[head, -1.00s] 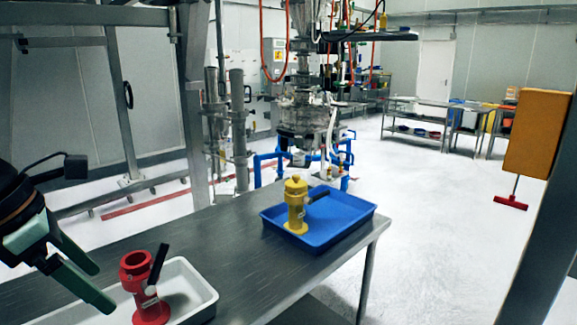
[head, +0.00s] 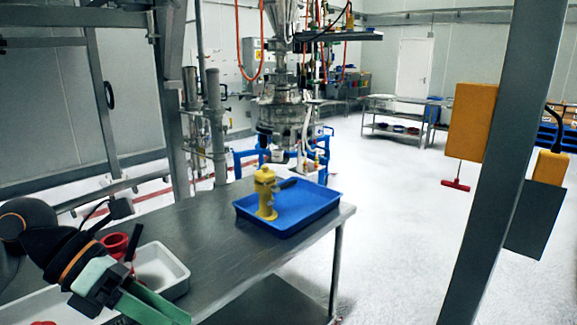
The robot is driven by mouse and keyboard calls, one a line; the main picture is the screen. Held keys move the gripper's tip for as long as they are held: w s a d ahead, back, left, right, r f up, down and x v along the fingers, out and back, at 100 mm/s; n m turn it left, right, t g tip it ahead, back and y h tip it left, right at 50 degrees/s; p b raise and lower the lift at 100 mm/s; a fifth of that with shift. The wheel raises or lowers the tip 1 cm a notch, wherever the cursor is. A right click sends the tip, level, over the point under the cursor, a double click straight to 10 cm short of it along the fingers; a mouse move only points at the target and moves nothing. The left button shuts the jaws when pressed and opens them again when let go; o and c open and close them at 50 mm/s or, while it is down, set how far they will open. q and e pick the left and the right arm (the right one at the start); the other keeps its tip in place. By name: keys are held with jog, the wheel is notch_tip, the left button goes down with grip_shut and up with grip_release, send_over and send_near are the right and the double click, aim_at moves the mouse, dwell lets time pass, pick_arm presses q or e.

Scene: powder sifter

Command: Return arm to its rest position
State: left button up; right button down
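My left gripper (head: 160,312) is at the lower left, with its green fingers spread and nothing seen between them. The bottom edge of the picture cuts off part of the fingers. It is in front of the white tray (head: 176,284) on the steel table (head: 205,228). A red valve part (head: 116,244) with a dark handle stands at that tray, mostly hidden behind my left arm and gripper. A yellow valve part (head: 265,195) with a dark handle stands upright in the blue tray (head: 285,230). My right gripper is out of view.
A grey post (head: 490,190) rises at the right, with an orange-yellow box (head: 472,122) beside it. The sifter machine (head: 282,115) stands behind the table. White floor (head: 390,210) right of the table is largely clear.

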pick_arm(q)
jog(key=w+d+n+t+h, duration=0.2)
jog(key=d+n+h, duration=0.6)
jog(key=h, duration=0.2)
jog(key=w+a+f+n+t+y, duration=0.35)
jog(key=f+n+t, duration=0.35)
jog(key=n, duration=0.4)
jog(key=w+a+f+n+t+y, duration=0.25)
jog(key=f+n+t+y, duration=0.3)
jog(key=n+t, duration=0.5)
jog(key=s+a+f+n+g+y, duration=0.25)
jog(key=f+n+y, duration=0.2)
jog(key=f, duration=0.45)
jog(key=s+a+f+n+g+y, duration=0.1)
jog(key=s+f+n+g+y, duration=0.15)
jog(key=f+n, duration=0.5)
jog(key=s+f+n+g+y, duration=0.1)
jog(key=s+f+g, duration=0.3)
jog(key=s+f, duration=0.7)
jog(key=shift+d+f+g+y+p, duration=0.35)
jog(key=shift+f+y, duration=0.15)
jog(key=shift+f, duration=0.15)
jog(key=shift+n, duration=0.25)
